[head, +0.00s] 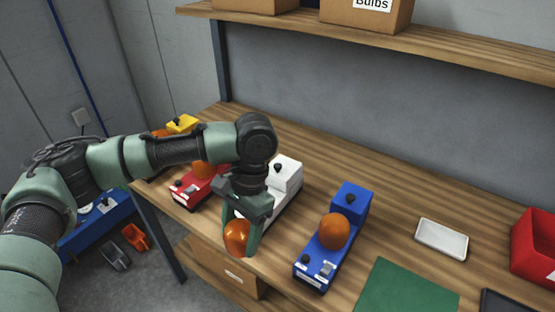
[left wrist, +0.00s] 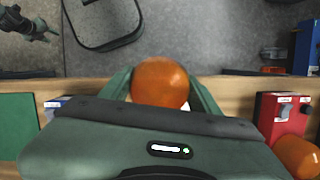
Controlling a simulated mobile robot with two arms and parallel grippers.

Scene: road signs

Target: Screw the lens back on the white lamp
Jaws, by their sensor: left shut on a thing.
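The white lamp (head: 287,178) stands on the workbench between the red and the blue lamp, partly hidden behind my left gripper. My left gripper (head: 240,240) points down and is shut on an orange lens (head: 236,236), at the near end of the white lamp by the bench's front edge. In the left wrist view the lens (left wrist: 160,83) sits between the fingers; a sliver of white shows beside it. I cannot tell whether lens and lamp touch. A dark shape at the top left of the left wrist view looks like my right gripper (left wrist: 32,22); its jaws are unclear.
A blue lamp (head: 322,260) with an orange lens stands to the right, a red lamp (head: 193,190) to the left and a yellow one (head: 183,123) beyond. A white tray (head: 442,238), green mat (head: 408,290) and red bin (head: 535,245) lie further right.

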